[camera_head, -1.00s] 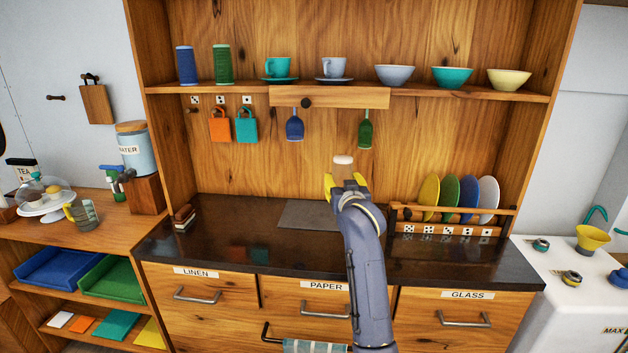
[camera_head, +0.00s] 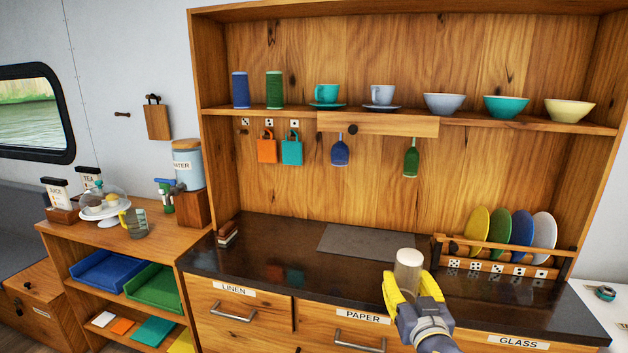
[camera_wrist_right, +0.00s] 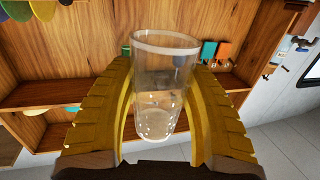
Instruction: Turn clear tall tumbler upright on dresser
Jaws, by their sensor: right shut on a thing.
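The clear tall tumbler (camera_head: 408,268) is held in my right gripper (camera_head: 408,288), above the front part of the dark dresser top (camera_head: 300,250). Its pale end faces up in the head view. In the right wrist view, the tumbler (camera_wrist_right: 163,85) stands between the two yellow fingers (camera_wrist_right: 160,110), which press on its sides. The tumbler looks off the dresser top. My left gripper is not in view.
A grey mat (camera_head: 365,240) lies at the back of the dresser top. A plate rack (camera_head: 500,262) with colored plates stands at the right. A small stack of dark items (camera_head: 228,234) is at the left end. The top between them is mostly clear.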

